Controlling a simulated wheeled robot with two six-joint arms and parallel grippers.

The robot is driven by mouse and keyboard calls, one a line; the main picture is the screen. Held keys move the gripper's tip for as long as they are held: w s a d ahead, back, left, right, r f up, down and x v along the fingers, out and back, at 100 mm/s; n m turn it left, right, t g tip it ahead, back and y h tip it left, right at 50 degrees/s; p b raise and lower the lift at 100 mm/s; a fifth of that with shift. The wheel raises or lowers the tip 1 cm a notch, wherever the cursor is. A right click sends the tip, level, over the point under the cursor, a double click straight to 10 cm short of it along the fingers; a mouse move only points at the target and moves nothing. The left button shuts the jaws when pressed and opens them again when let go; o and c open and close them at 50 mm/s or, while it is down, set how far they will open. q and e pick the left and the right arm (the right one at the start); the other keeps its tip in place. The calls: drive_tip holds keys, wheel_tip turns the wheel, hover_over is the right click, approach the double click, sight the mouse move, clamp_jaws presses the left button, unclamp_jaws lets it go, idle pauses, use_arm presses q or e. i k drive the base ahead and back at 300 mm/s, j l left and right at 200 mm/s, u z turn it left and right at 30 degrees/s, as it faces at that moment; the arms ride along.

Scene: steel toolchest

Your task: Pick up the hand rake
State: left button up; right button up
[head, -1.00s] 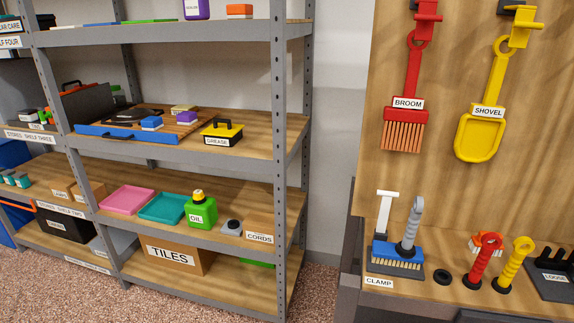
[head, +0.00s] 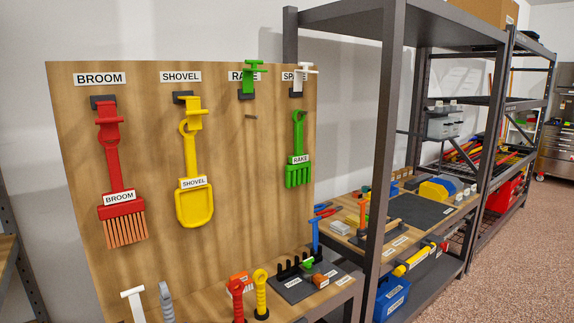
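A green rake (head: 298,152) with a RAKE label hangs on the wooden pegboard in the head view, tines down, at the board's right side. It is below the white peg (head: 304,74) under the partly hidden sign starting SPA. The green peg (head: 252,72) under the partly hidden sign starting RA has no tool on it. Short-handled tools stand on the bench below, one with a red handle (head: 237,300) and one with a yellow handle (head: 261,293); I cannot tell whether either is a hand rake. Neither of my grippers is in view.
A red broom (head: 122,205) and a yellow shovel (head: 194,203) hang left of the rake. A dark rack (head: 268,289) with small items sits on the bench. A grey shelf post (head: 384,170) rises right of the board. Speckled floor (head: 500,260) is open at the right.

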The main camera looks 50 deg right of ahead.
sight(298, 173)
drive_tip(key=z, duration=1.8)
drive_tip(key=i+l+u, duration=0.25)
drive_tip(key=i, duration=0.2)
drive_tip(key=j, duration=0.1)
